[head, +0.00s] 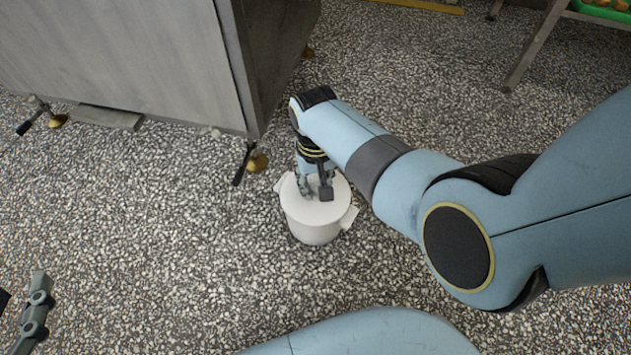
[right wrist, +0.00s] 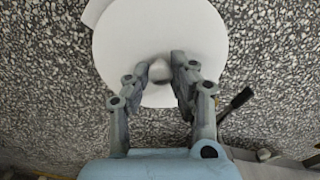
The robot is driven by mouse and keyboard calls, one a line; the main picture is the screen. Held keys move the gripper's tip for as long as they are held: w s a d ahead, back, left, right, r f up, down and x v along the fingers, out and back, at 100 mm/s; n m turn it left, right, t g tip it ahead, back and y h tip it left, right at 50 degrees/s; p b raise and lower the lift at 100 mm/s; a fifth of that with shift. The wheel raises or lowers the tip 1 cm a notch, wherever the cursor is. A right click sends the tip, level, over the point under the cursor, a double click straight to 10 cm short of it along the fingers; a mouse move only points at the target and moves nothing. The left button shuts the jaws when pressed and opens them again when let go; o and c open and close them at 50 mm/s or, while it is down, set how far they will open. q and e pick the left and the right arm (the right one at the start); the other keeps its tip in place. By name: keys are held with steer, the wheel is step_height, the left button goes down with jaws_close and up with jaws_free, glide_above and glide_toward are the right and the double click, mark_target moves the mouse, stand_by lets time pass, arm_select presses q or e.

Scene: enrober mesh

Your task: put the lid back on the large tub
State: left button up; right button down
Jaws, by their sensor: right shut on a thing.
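The large white tub (head: 313,232) stands upright on the speckled floor, with a handle on each side. Its round white lid (head: 335,205) lies level over the mouth; I cannot tell whether it is fully seated. My right gripper (head: 313,196) reaches down from above and is shut on the lid's knob. In the right wrist view the lid (right wrist: 125,45) shows as a disc, and the fingertips (right wrist: 160,75) close around its small central knob (right wrist: 160,70). Part of my left gripper (head: 35,310) shows at the lower left, away from the tub; its jaw opening is unclear.
A large grey metal cabinet (head: 120,55) on feet stands behind and left of the tub, its near corner foot (head: 257,162) close by. A metal-legged table with a green crate (head: 600,10) is at the top right. The floor left of the tub is clear.

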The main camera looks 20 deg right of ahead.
steer(key=shift+p, duration=0.35)
stand_by(1.1)
steer(key=shift+f, duration=0.15)
stand_by(0.8)
stand_by(0.5)
steer(key=c, duration=1)
jaws_free()
steer(key=shift+c, duration=0.2)
steer(key=shift+o, duration=0.3)
steer(key=o, duration=0.4)
